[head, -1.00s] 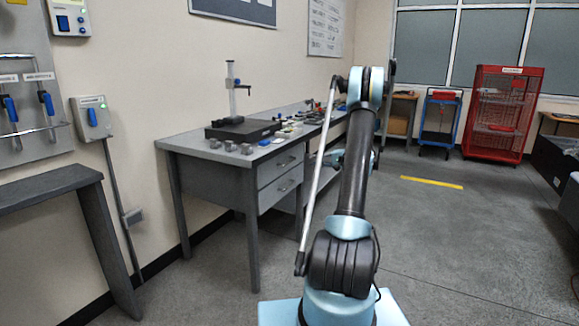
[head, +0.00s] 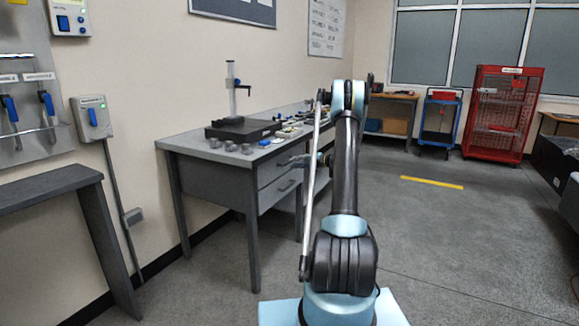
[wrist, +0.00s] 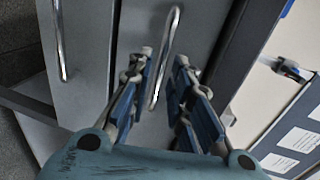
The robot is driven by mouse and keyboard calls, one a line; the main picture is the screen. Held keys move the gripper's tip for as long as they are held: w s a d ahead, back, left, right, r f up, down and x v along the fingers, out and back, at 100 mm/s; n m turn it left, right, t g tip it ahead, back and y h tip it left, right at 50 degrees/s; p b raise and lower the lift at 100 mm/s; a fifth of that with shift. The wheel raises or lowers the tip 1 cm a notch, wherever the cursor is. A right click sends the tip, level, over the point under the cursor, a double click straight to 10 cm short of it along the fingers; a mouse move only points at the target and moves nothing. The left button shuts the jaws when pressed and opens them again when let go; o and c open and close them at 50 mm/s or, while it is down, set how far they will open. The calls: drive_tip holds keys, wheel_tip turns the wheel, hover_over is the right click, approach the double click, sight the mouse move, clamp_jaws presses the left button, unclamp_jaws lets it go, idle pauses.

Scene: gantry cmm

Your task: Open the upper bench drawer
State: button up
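The upper bench drawer (head: 275,171) is a grey front under the left part of the workbench top. It looks shut. In the wrist view the upper drawer (wrist: 137,30) shows its silver bar handle (wrist: 167,52) running lengthwise in line with the gap between my fingers. My gripper (wrist: 164,65) is open with blue-padded fingers either side of the lower part of the handle, with gaps visible. I cannot tell how deep the bar sits between them. In the head view my gripper (head: 301,161) is at the upper drawer front, partly hidden by my arm.
The lower drawer (head: 277,194) is shut, with its own bar handle (wrist: 60,40) to the left in the wrist view. The bench top (head: 200,146) carries a measuring stand (head: 233,100) and small parts. The floor to the right is clear up to a red cage cart (head: 500,115).

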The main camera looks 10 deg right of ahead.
sight(289, 162)
drive_tip(key=shift+x, duration=2.35)
clamp_jaws()
drive_tip(key=shift+d, duration=0.15)
drive_tip(key=shift+s, duration=0.15)
